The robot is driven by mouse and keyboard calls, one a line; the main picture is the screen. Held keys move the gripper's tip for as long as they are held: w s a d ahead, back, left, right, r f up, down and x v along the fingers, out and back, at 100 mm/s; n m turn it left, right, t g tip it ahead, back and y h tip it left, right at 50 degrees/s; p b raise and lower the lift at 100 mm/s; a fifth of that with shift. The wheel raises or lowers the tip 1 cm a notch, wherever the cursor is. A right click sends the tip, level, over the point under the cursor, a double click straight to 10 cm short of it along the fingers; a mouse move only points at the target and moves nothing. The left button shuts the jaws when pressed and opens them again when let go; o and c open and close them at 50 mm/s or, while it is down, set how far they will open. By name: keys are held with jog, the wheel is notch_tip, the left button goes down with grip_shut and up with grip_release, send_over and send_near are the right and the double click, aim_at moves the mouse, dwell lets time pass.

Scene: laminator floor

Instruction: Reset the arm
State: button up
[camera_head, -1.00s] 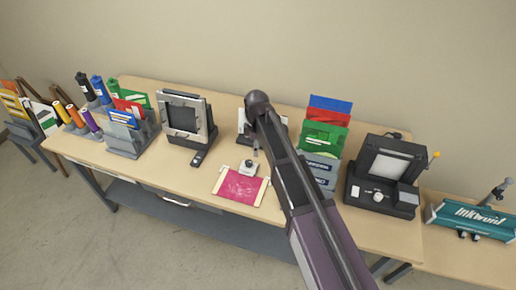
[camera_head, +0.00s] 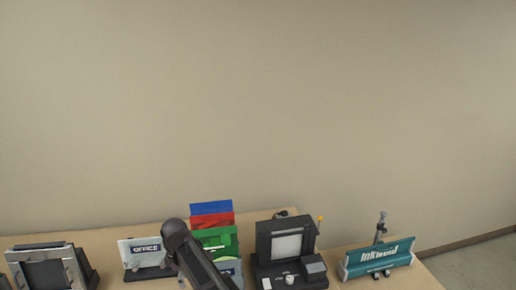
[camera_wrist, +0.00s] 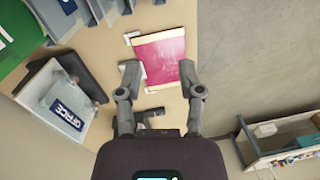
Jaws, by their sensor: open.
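My gripper (camera_wrist: 160,82) shows in the wrist view with its two fingers spread wide and nothing between them. It is above the table (camera_wrist: 110,35), with a pink sheet (camera_wrist: 160,58) with pale edge strips lying beyond and partly behind the fingertips. In the head view my dark arm reaches up from the bottom edge and hides part of the table. The fingers do not show in that view.
An OFFICE holder (camera_head: 146,254) stands left of my arm; a file rack (camera_head: 214,240) stands just behind it. A black machine (camera_head: 286,250) and a teal Inkworx unit (camera_head: 378,258) stand to the right. A framed device (camera_head: 45,268) is at far left. The wall above is bare.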

jog(key=s+d+f+m+b, duration=0.1)
jog(key=d+f+m+b, duration=0.2)
jog(key=d, duration=1)
jog(key=s+d+f+m+b, duration=0.1)
jog(key=d+f+m+b, duration=0.3)
jog(key=d+m, duration=0.5)
jog(key=s+d+f+m+t+b, duration=0.1)
jog(key=d+m, duration=0.5)
jog(key=d, duration=1.3)
notch_tip(320, 180, down, 4)
jog(key=s+b, duration=0.1)
jog(key=b, duration=0.1)
jog(key=shift+r+m+b, duration=0.25)
jog(key=shift+m+b, duration=0.15)
jog(key=shift+c, duration=0.6)
